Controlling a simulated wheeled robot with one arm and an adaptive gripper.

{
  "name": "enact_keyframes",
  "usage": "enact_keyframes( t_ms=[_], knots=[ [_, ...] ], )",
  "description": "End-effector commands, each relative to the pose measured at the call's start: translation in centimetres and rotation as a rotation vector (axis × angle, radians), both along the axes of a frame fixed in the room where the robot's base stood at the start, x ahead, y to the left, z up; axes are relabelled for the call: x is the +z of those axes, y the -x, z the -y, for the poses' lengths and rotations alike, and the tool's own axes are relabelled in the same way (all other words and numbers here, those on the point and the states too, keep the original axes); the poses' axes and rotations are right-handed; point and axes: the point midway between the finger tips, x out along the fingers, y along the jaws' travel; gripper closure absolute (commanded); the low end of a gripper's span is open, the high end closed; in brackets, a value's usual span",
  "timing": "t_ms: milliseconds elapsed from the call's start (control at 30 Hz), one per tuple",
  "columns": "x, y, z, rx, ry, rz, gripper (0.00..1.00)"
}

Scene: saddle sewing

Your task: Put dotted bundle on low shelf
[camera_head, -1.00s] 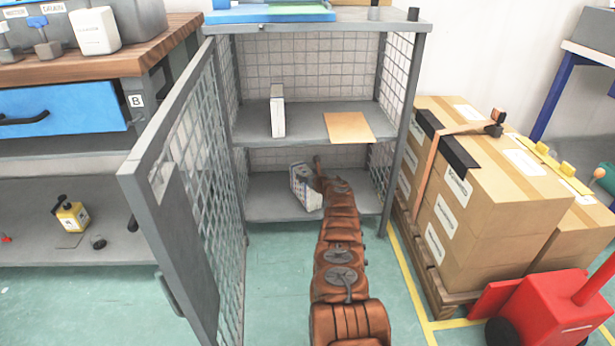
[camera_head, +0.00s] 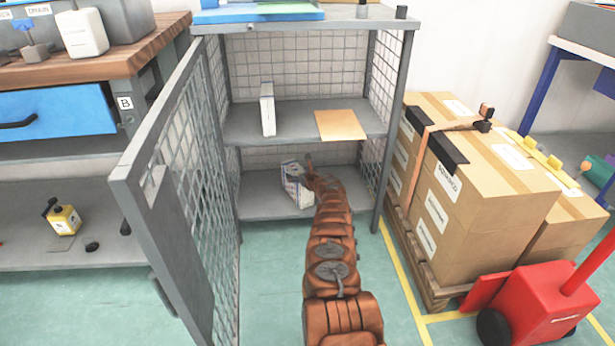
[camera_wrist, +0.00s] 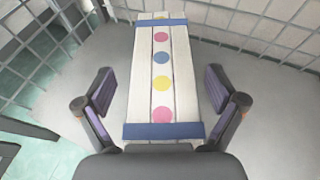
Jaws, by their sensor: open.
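The dotted bundle (camera_wrist: 162,75) is a pale, long bundle with pink, blue and yellow dots and a blue band near each end. In the wrist view it lies on the grey low shelf (camera_wrist: 236,87). My gripper (camera_wrist: 164,98) is open, with one finger on each side of the bundle's near end and a visible gap on both sides. In the head view, the bundle (camera_head: 297,184) is on the low shelf (camera_head: 262,200) of the wire cabinet, by the end of my arm. My gripper's fingers are hard to make out there.
The cabinet's mesh door (camera_head: 190,180) stands open on the left. The middle shelf (camera_head: 295,125) above holds a white upright box (camera_head: 267,110) and a tan sheet (camera_head: 340,125). Strapped cartons (camera_head: 465,190) on a pallet and a red pallet jack (camera_head: 540,305) stand on the right.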

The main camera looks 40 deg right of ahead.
Motion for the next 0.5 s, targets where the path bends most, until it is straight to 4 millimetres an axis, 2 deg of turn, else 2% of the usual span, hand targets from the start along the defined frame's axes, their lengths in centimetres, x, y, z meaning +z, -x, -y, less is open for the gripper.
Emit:
enact_keyframes(
  t_ms=[100, 500],
  knots=[
    [0.8, 0.5, -0.2, 0.002, -0.002, -0.001, 0.06],
    [1.6, 2.6, -0.6, -0.004, 0.002, -0.002, 0.06]
  ],
)
